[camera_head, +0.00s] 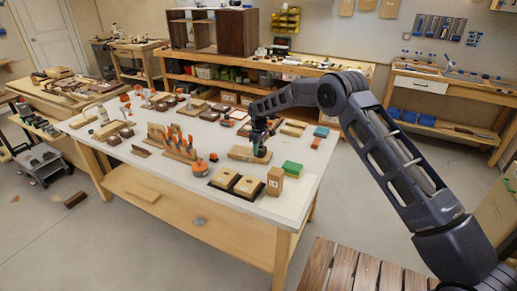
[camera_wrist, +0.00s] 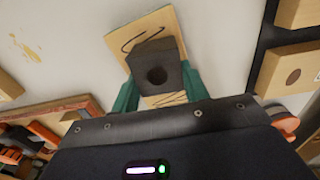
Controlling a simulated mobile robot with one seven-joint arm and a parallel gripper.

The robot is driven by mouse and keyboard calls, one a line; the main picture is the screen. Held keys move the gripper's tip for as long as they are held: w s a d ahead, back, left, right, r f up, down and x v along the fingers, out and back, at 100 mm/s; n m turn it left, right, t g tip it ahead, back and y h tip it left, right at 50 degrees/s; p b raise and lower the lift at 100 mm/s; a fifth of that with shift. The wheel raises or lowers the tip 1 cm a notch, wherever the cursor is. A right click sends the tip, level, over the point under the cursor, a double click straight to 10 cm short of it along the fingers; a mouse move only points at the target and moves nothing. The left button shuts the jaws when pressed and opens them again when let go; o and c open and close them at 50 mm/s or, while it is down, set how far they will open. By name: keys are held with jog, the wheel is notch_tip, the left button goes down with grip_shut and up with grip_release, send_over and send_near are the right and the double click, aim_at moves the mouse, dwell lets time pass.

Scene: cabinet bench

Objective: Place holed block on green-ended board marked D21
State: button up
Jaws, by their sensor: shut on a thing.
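My gripper (camera_wrist: 157,88) is shut on a dark grey block with a round hole (camera_wrist: 154,50), held between its green fingertips. A pale wooden board (camera_wrist: 166,22) with dark curved marks shows behind and below the block. I cannot tell whether the block touches it. In the head view my gripper (camera_head: 259,150) is low over a light wooden board (camera_head: 240,153) on the white table, and the block is too small to make out. No D21 label is readable, and I see no clear green end on this board.
On the white table (camera_head: 225,150), a green block (camera_head: 292,168) lies right of the gripper. Two wooden pieces in black trays (camera_head: 236,182) and an upright wooden block (camera_head: 275,181) stand in front. A rack of orange-handled tools (camera_head: 179,145) and an orange round item (camera_head: 200,167) are to the left.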

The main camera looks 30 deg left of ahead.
jog(key=shift+f, duration=0.15)
jog(key=o, duration=1.1)
jog(key=shift+c, duration=0.2)
notch_tip(320, 180, up, 12)
